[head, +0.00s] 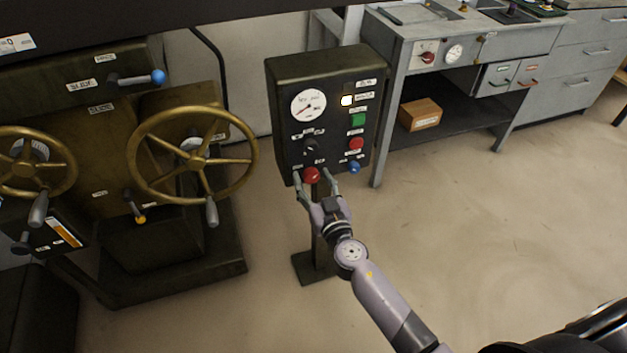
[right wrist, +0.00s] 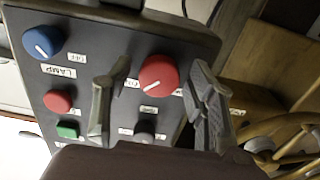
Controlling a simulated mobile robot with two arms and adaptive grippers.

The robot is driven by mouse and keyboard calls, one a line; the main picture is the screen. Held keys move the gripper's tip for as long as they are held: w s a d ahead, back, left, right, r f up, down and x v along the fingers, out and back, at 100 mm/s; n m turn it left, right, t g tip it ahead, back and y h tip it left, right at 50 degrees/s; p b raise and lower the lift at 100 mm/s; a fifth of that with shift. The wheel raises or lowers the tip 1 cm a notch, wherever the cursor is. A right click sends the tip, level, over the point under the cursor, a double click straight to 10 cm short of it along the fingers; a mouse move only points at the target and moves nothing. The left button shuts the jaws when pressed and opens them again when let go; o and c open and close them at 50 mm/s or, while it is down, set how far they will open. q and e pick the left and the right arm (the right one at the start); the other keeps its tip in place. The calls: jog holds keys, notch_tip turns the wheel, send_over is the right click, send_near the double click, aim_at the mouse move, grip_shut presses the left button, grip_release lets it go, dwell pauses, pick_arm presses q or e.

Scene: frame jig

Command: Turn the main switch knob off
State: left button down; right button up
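The black control box (head: 285,85) stands on a post. A large red knob (head: 312,175) sits at the lower left of its face; its label is too small to read, so I cannot confirm it is the main switch. In the right wrist view the red knob (right wrist: 158,73) has a short white mark slanting to the lower left. My right gripper (head: 315,183) is open at the box's lower edge, one finger on each side of this knob. In the right wrist view gaps show between the knob and both fingers (right wrist: 157,90). My left gripper is not in view.
The box also has a dial gauge (head: 308,105), a black knob (head: 309,146), a green button (head: 358,120), a smaller red button (head: 356,143) and a blue knob (head: 354,167). A brass handwheel (head: 192,155) stands to the left, a grey workbench (head: 400,60) behind right. Floor in front is clear.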

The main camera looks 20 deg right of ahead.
jog(key=c, duration=1)
